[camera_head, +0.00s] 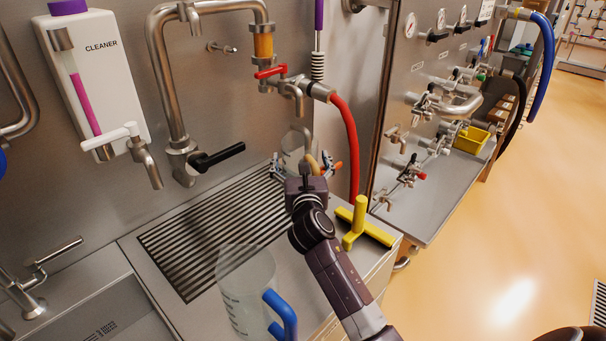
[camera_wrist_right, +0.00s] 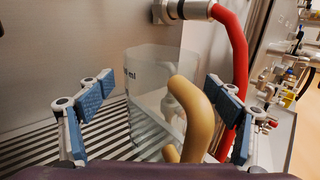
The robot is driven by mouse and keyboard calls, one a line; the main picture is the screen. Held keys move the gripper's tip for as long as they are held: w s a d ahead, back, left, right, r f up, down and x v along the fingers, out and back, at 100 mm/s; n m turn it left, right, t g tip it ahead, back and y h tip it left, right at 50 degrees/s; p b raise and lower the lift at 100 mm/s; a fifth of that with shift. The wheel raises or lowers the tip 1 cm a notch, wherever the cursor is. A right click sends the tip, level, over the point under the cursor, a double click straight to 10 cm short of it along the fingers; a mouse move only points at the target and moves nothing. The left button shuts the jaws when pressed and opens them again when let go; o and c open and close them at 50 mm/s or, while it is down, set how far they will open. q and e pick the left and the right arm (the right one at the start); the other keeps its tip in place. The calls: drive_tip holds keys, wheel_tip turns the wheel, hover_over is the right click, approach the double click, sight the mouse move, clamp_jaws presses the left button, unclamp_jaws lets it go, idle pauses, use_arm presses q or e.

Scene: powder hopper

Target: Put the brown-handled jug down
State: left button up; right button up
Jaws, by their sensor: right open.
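The brown-handled jug (camera_wrist_right: 150,85) is clear, with a tan handle (camera_wrist_right: 193,115). In the wrist view it looks upright at the slatted drain grate (camera_wrist_right: 40,140), with slats showing through its lower part. In the head view the jug (camera_head: 292,143) is below the tap with the red hose, mostly hidden behind my right gripper (camera_head: 306,166). The gripper is open. In the wrist view its blue-padded fingers (camera_wrist_right: 158,86) are spread wide on either side of the handle, and I see no contact. My left gripper is not in view.
A blue-handled clear jug (camera_head: 246,285) stands near the front of the counter. The red hose (camera_head: 347,135) hangs close to the gripper's right. The grate's middle (camera_head: 210,235) is clear.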

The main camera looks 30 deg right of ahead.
drive_tip(key=v, duration=1)
drive_tip(key=shift+s+b, duration=0.2)
drive_tip(key=shift+b, duration=0.1)
drive_tip(key=shift+r, duration=0.1)
